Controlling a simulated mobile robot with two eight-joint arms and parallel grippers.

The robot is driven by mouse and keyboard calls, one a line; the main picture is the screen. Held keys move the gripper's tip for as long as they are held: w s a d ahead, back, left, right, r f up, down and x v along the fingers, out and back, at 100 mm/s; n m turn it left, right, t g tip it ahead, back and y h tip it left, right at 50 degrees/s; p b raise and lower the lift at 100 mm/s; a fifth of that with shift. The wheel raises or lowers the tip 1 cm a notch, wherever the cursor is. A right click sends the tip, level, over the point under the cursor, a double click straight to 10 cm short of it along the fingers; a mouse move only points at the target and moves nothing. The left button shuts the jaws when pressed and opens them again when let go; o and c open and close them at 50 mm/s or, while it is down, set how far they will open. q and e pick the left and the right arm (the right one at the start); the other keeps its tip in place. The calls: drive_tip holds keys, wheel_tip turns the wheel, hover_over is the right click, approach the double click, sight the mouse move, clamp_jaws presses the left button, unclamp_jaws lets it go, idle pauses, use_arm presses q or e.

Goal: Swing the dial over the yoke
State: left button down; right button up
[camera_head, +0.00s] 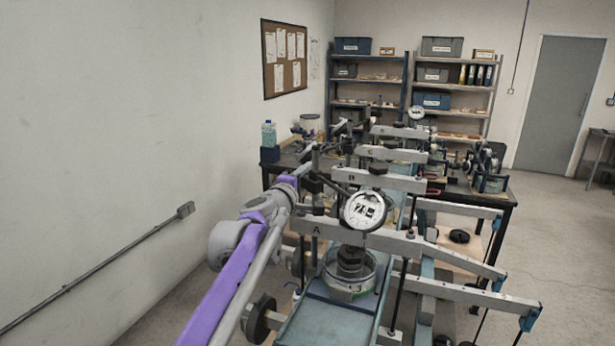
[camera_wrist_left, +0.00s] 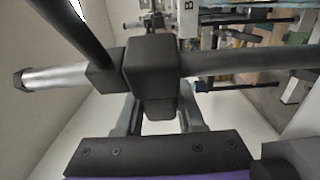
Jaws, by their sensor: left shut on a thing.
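The dial (camera_head: 365,210) is a round white-faced gauge with a dark rim. In the head view it shows against the grey beam marked A (camera_head: 317,230), which I take for the yoke; its exact height above it is hard to tell. A black arm runs from the dial back toward the upper left. My left arm comes in from the lower left, and its gripper (camera_head: 308,186) is left of the dial, partly hidden. In the left wrist view the gripper (camera_wrist_left: 157,108) is shut on a black clamp block (camera_wrist_left: 152,66) on a rod (camera_wrist_left: 240,62). My right gripper is not in view.
Below the dial stands a round cell (camera_head: 350,283) with a black top on a blue-grey frame. More lever frames with similar beams (camera_head: 385,178) crowd the dark bench behind. A bottle (camera_head: 268,134) stands at the back left. The wall is close on the left.

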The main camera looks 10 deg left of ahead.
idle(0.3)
use_arm(q)
drive_tip(key=c, duration=0.5)
unclamp_jaws()
drive_tip(key=v, duration=1)
drive_tip(key=shift+s+a, duration=0.1)
drive_tip(key=shift+s, duration=0.25)
